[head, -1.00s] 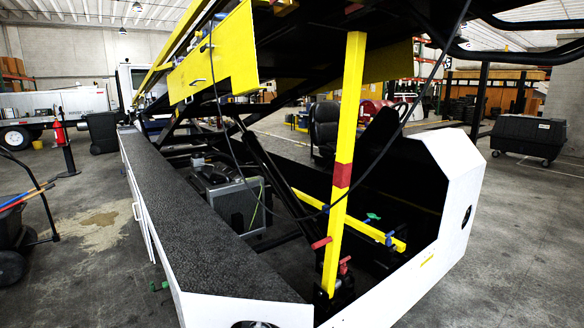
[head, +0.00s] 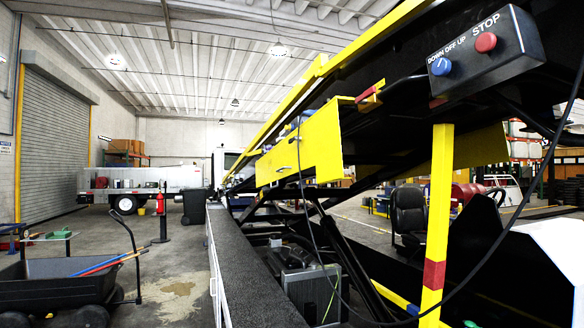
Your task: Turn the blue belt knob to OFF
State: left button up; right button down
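The blue belt knob (head: 441,67) is on a black control box (head: 500,62) at the upper right of the head view. The labels DOWN, OFF and UP are printed above the knob. The knob's pointer is too small to read surely. A red STOP button (head: 486,42) sits to its right on the same box. The box is fixed to the side of the raised belt loader boom (head: 400,62). Neither of my grippers shows in the head view.
A yellow post (head: 438,190) with a red band stands below the box. A black cable (head: 508,225) hangs in a loop at the right. A yellow panel (head: 300,155) is on the boom's side. A black cart (head: 60,285) stands at the lower left, with open floor beside it.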

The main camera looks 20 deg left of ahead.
aim_at(440, 67)
jog(key=z, duration=0.45)
jog(key=k, duration=0.5)
jog(key=z, duration=1.05)
jog(key=i, duration=0.85)
jog(key=u, duration=0.4)
